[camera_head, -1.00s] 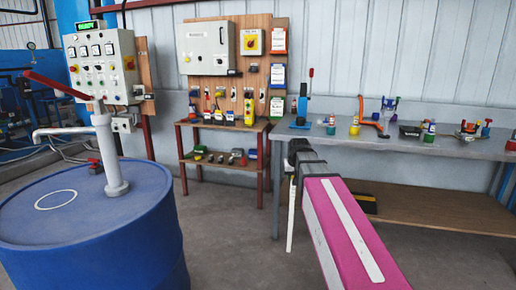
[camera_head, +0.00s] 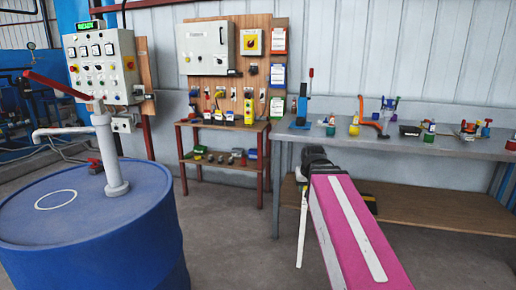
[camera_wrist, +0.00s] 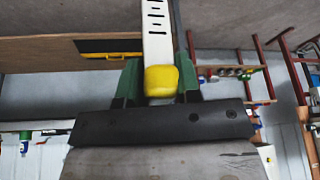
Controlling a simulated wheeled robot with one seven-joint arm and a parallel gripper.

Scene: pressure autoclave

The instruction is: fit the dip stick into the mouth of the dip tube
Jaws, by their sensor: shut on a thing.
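The dip stick (camera_head: 301,236) is a thin white strip that hangs down, slightly tilted, from my gripper (camera_head: 313,160) in front of the bench. In the wrist view the dip stick (camera_wrist: 156,30) is white with black slots and has a yellow block at its near end. The two green fingers of my gripper (camera_wrist: 159,80) are shut on that yellow block, one on each side. I cannot make out the mouth of the dip tube for certain in either view. My gripper is well to the right of the blue drum.
The blue drum (camera_head: 95,235) at left carries a grey upright pump (camera_head: 108,155) with a red lever. A grey workbench (camera_head: 440,150) with small tools stands behind my arm. A red-framed stand (camera_head: 225,128) is at the back. Floor between drum and bench is clear.

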